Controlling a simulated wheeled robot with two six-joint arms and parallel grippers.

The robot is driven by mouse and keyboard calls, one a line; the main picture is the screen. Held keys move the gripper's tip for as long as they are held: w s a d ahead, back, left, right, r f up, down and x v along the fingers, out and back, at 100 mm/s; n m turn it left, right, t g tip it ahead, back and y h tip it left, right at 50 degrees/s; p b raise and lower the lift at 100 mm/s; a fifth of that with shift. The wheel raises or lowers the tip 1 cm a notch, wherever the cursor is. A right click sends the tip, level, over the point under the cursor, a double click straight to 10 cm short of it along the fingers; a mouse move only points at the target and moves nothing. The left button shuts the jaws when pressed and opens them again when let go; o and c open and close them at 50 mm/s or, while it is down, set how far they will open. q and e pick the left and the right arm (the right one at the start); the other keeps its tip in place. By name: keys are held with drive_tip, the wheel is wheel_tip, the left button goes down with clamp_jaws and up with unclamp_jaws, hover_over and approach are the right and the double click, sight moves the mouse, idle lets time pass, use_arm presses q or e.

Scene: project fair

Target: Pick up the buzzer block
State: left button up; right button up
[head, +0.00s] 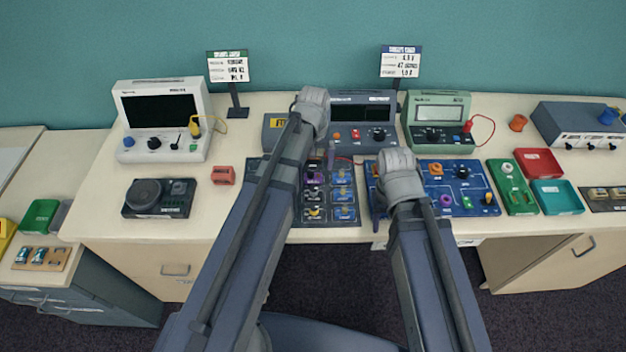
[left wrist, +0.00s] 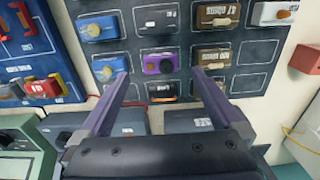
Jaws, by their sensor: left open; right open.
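The purple block with a dark round disc, which looks like the buzzer block (left wrist: 159,62), sits in a cell of the dark component board (left wrist: 228,83). In the head view a purple block (head: 314,180) shows on that board beside my left arm, partly covered. My left gripper (left wrist: 158,76) is open and empty, its two lavender fingers spread either side of the purple block's column, tips just short of it in the picture. In the head view a finger of it (head: 331,155) shows over the board. My right gripper's fingers are hidden behind its own wrist and arm.
Blue, brown and white blocks fill cells around the purple one, and a black block (left wrist: 162,91) sits close below it. A blue circuit board (head: 470,178) lies right of the component board. Bench instruments (head: 162,120) stand behind. A red block (head: 223,175) lies to the left.

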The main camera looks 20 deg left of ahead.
sight(313, 173)
use_arm(q)
drive_tip(key=shift+w+f+b, duration=0.15)
drive_tip(key=shift+f+b, duration=2.5)
drive_tip(key=shift+r, duration=0.1)
drive_tip(key=c, duration=1.4)
drive_tip(key=shift+r, duration=0.1)
wheel_tip(313, 173, up, 7)
drive_tip(key=p, duration=0.7)
drive_tip(key=shift+r+p, duration=0.25)
drive_tip(key=shift+p, duration=0.2)
